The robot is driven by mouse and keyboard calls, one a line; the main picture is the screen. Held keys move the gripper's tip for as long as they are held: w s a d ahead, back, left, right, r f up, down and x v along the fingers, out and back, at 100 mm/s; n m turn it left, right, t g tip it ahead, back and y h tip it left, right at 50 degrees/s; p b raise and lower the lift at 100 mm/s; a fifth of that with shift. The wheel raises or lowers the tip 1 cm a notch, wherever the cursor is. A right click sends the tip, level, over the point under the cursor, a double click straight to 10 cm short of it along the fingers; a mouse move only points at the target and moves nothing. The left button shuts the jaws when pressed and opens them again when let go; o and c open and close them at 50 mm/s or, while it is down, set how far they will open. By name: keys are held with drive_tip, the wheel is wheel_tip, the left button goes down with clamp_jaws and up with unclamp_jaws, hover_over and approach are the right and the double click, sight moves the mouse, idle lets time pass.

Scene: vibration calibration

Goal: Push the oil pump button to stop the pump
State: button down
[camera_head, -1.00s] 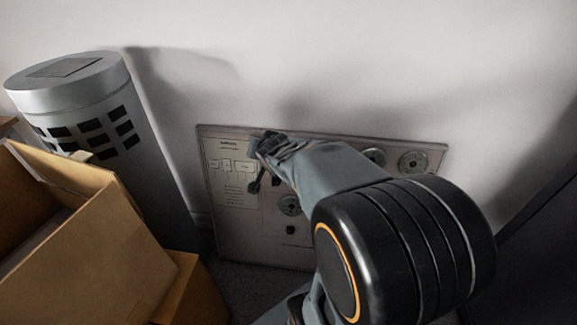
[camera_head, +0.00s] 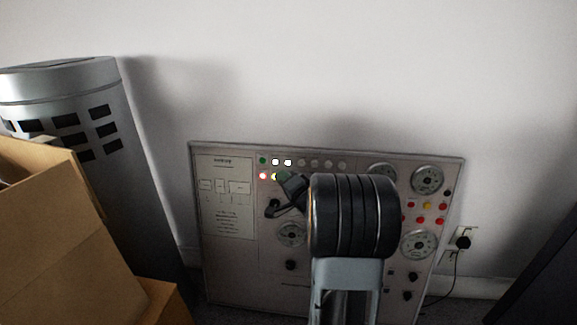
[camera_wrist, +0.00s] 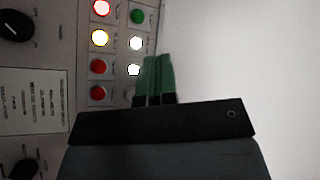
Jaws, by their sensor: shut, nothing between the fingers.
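The control panel (camera_head: 225,258) leans against the wall, with its button rows near the top. In the head view a green button (camera_head: 262,160), two lit white ones (camera_head: 281,162) and a lit red one (camera_head: 263,176) show. Labels are unreadable, so I cannot tell which is the oil pump button. My gripper (camera_wrist: 159,58) is shut and empty, its green fingertips beside the white buttons; contact is unclear.
A cardboard box (camera_head: 75,235) and a grey cylinder (camera_head: 140,170) stand at the left. Gauges (camera_head: 427,180) and more buttons (camera_head: 427,205) lie on the panel's right. A plug with a cable (camera_head: 463,242) is at the right wall.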

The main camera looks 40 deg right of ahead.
sight(288, 162)
drive_tip(key=shift+w, duration=0.1)
drive_tip(key=w+d+f, duration=0.1)
drive_tip(key=w+d, duration=0.5)
drive_tip(key=shift+f+b, duration=0.3)
drive_tip(key=shift+f, duration=0.1)
drive_tip(key=shift+w+d, duration=0.1)
drive_tip(key=shift+w, duration=0.05)
idle(2.1)
drive_tip(key=shift+w+d+p, duration=0.2)
drive_tip(key=shift+p, duration=0.1)
drive_tip(key=shift+w+d+f, duration=0.15)
drive_tip(key=shift+w+d, duration=0.1)
idle(0.8)
drive_tip(key=shift+s+a, duration=0.1)
drive_tip(key=shift+s+a+r+p, duration=0.2)
drive_tip(key=shift+s+a+p, duration=0.25)
drive_tip(key=shift+s, duration=0.05)
idle(0.4)
